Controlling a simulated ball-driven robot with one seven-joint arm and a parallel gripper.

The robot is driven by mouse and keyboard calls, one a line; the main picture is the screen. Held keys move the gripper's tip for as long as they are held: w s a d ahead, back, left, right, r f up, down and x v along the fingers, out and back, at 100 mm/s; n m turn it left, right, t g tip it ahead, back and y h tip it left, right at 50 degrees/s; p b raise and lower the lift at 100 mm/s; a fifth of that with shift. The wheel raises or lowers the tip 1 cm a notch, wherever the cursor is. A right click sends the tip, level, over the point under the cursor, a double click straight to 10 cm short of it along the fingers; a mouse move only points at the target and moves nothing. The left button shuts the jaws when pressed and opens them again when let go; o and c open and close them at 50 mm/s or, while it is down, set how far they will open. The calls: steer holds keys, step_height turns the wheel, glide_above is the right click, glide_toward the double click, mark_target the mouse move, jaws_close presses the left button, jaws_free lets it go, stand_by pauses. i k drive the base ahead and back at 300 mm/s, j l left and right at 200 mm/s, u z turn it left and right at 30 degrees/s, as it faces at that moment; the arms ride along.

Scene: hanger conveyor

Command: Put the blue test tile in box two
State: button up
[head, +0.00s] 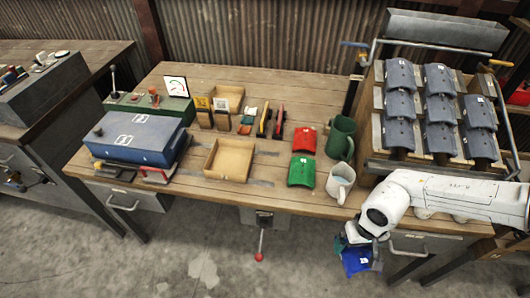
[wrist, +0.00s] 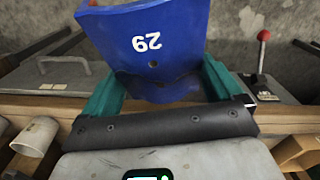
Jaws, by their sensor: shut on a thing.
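My gripper (head: 357,238) is shut on the blue test tile (head: 355,262), holding it in the air in front of the table's front edge at the right. In the wrist view the blue tile (wrist: 150,45) is between the teal fingers (wrist: 158,88) and bears the number 29, upside down. An open wooden box (head: 226,177) stands mid-table and looks empty. A second wooden box (head: 230,89) stands behind it, partly hidden. I cannot read which one is box two.
A red tile (head: 304,140) and a green tile (head: 302,171) lie right of the boxes. A rack of grey tiles (head: 440,80) is at right, a blue case (head: 135,137) at left.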

mark_target(231, 163)
steer(key=j, duration=0.6)
steer(key=i+j, duration=0.15)
steer(key=j, duration=1.05)
steer(key=i+j, duration=0.15)
steer(key=j, duration=0.45)
